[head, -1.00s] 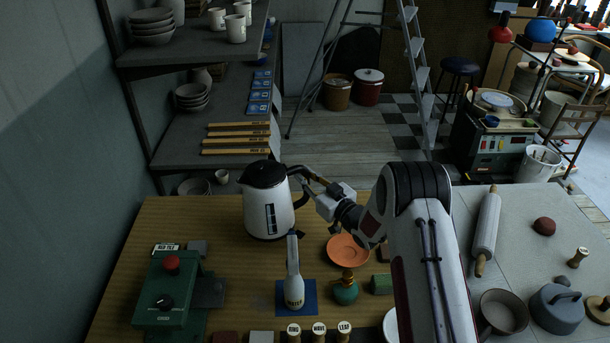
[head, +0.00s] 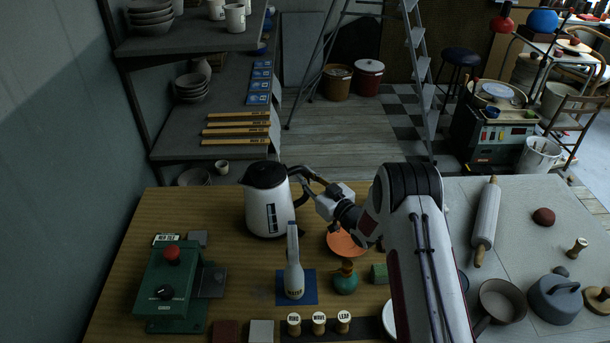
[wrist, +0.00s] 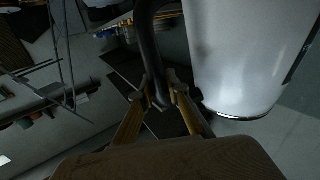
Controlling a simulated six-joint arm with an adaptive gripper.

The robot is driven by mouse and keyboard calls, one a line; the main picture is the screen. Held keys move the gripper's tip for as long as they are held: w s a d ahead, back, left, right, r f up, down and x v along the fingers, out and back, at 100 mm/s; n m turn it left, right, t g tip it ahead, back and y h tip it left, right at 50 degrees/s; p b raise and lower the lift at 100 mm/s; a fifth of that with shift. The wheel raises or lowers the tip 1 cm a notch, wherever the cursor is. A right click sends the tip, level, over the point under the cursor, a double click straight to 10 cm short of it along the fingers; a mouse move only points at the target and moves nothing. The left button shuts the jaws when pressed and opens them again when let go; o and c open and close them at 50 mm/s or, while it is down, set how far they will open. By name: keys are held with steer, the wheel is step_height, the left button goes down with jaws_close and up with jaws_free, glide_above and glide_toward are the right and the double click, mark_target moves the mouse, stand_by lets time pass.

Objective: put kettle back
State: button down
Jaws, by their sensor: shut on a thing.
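The kettle (head: 266,205) is white with a black lid and handle and stands toward the back of the wooden bench in the head view. It looks upright; I cannot tell whether its bottom touches the bench. My gripper (head: 305,174) is at its right side, shut on the black handle. In the wrist view the two fingers of my gripper (wrist: 164,97) close around the dark handle (wrist: 147,50), with the white kettle body (wrist: 240,55) to the right.
An orange plate (head: 345,243) lies right of the kettle. A white bottle (head: 294,278) on a blue mat (head: 312,292) and a green vase (head: 344,279) stand in front. A green box with a red button (head: 173,254) is at front left. Shelves (head: 222,147) rise behind left.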

steer(key=shift+r, duration=0.15)
steer(key=c, duration=2)
jaws_free()
steer(key=shift+f, duration=0.25)
steer(key=shift+o, duration=0.2)
steer(key=shift+r, duration=0.1)
steer(key=v, duration=1.2)
